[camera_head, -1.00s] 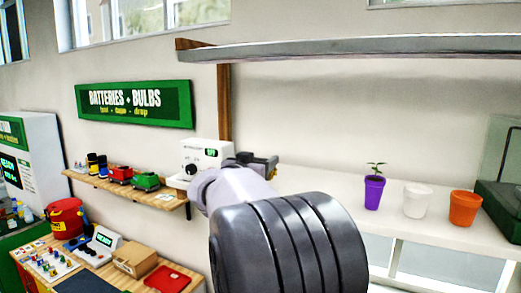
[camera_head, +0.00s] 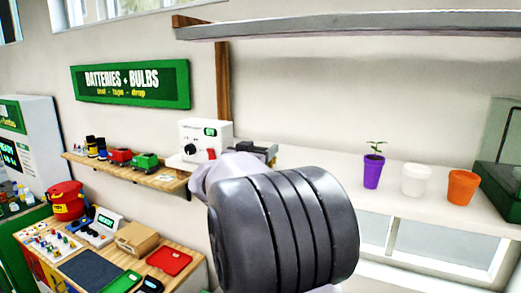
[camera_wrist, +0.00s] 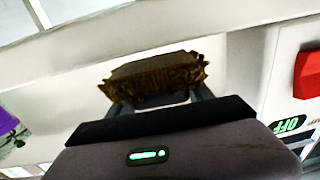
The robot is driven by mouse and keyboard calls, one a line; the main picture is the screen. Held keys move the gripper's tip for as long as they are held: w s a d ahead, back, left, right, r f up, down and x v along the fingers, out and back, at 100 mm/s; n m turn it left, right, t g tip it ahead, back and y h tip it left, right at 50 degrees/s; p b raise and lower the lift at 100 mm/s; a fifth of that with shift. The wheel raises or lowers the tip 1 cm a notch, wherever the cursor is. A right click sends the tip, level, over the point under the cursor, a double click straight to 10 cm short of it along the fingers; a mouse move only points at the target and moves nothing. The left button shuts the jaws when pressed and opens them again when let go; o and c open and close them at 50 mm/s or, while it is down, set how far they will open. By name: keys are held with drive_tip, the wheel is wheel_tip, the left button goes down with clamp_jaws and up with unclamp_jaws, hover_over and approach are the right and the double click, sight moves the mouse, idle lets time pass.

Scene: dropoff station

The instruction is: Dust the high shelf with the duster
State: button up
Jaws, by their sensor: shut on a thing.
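The high shelf (camera_head: 350,27) is a long pale board across the top of the head view, with a wooden upright at its left end. My gripper (camera_wrist: 160,97) shows in the wrist view with its two fingers shut on a brown, fringed block, which looks like the head of the duster (camera_wrist: 155,74). In the head view my gripper (camera_head: 258,150) is small and dark, below the high shelf and apart from it. My large grey arm joint hides much around it, and the duster cannot be made out there.
On the white ledge to the right stand a purple pot (camera_head: 372,172) with a plant, a white pot (camera_head: 416,180) and an orange pot (camera_head: 461,187).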

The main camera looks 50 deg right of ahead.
drive_tip(key=shift+f+b, duration=1)
drive_tip(key=shift+b, duration=0.55)
